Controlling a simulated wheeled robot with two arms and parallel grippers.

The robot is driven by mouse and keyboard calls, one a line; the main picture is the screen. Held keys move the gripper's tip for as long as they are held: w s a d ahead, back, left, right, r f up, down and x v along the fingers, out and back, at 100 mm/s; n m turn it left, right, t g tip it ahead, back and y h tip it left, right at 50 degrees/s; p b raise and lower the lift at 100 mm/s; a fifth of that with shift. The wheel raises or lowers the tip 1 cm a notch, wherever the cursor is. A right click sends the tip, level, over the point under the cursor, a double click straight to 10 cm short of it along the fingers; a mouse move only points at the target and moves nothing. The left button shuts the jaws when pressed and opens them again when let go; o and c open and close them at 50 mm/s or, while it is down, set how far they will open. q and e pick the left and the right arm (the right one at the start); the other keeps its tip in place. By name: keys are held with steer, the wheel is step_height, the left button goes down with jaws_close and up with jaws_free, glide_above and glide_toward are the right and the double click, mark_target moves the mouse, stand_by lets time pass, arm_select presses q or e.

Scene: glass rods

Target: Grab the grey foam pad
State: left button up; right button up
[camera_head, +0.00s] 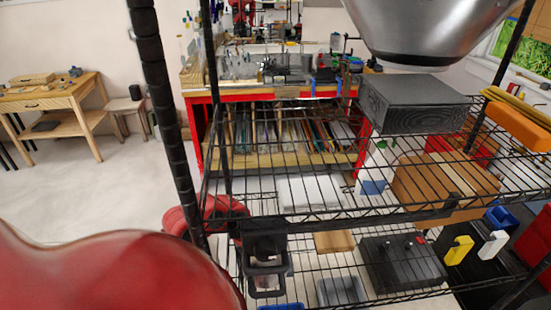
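The grey foam pad (415,101) is a thick dark grey block lying flat on the upper wire shelf, right of the middle. Nothing of mine touches it. My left gripper (267,274) appears as a black, frame-like shape low in the middle, down and left of the pad and well apart from it. A red arm part leads to it from the left. Shelf wires and its dark colour hide whether its fingers are apart. My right gripper is not in view.
A large metal hood-like object (428,28) hangs just above the pad. A black post (166,110) stands at the left. A cardboard box (445,183) and an orange block (518,126) sit near the pad. A dark case (402,264) lies on the lower shelf (345,303).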

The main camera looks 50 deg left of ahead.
arm_select(q)
steer(key=shift+c, duration=0.2)
steer(key=c, duration=1.2)
steer(key=shift+a, duration=0.15)
